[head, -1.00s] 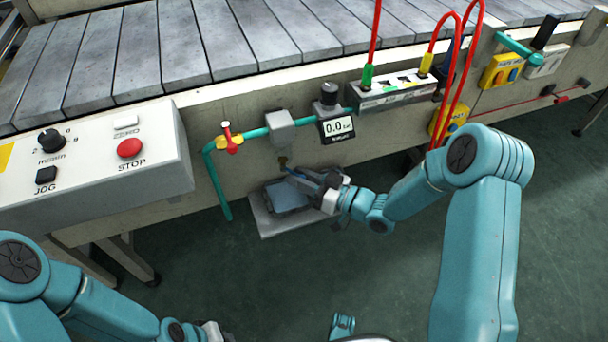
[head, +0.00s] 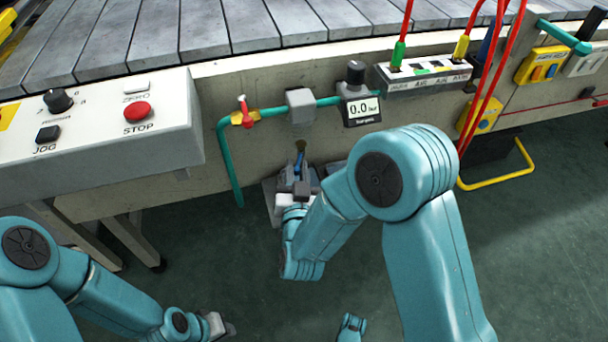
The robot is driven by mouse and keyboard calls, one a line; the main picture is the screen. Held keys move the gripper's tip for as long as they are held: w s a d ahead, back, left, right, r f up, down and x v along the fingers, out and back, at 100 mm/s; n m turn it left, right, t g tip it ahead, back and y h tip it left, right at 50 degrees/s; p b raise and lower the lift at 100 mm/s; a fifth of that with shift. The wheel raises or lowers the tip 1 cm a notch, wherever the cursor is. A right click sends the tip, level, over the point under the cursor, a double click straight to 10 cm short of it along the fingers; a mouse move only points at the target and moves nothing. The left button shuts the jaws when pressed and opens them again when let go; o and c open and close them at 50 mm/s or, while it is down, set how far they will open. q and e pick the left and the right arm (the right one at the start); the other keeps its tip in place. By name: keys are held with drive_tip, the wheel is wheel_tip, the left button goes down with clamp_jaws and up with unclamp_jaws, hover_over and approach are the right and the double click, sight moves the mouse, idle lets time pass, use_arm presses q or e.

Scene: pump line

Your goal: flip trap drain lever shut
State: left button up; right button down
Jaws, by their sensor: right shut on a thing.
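The grey trap box (head: 301,106) sits on the green pipe at the middle of the beam in the head view. A small brass drain fitting (head: 300,144) hangs under it, with a blue drain lever (head: 299,159) pointing down from it. My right gripper (head: 298,172) reaches up from below and is shut on the lever; its fingers hide the lever's lower part. My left gripper (head: 221,325) is low in the picture, well away from the trap, and its jaws are too unclear to read.
A red-handled valve (head: 244,113) and a gauge reading 0.0 (head: 361,108) flank the trap. The STOP control box (head: 100,130) stands at left. Red hoses (head: 487,90) rise at right.

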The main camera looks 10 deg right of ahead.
use_arm(q)
drive_tip(key=shift+w+a+f+b, duration=0.1)
drive_tip(key=shift+w+f+b, duration=0.25)
drive_tip(key=shift+f, duration=0.15)
use_arm(e)
drive_tip(key=shift+w+a+r+m+g+h, duration=0.1)
drive_tip(key=shift+w+a+m+g+h, duration=0.25)
drive_tip(key=shift+m+h, duration=0.55)
drive_tip(key=shift+w+a+f+m+g+h, duration=0.15)
drive_tip(key=shift+m+g+h, duration=0.35)
drive_tip(key=shift+h, duration=0.65)
drive_tip(key=shift+w+a+r+m+g+h, duration=0.15)
drive_tip(key=shift+a+m+g+h, duration=0.15)
drive_tip(key=shift+m+h, duration=0.6)
drive_tip(key=shift+h, duration=0.25)
drive_tip(key=c, duration=1)
unclamp_jaws()
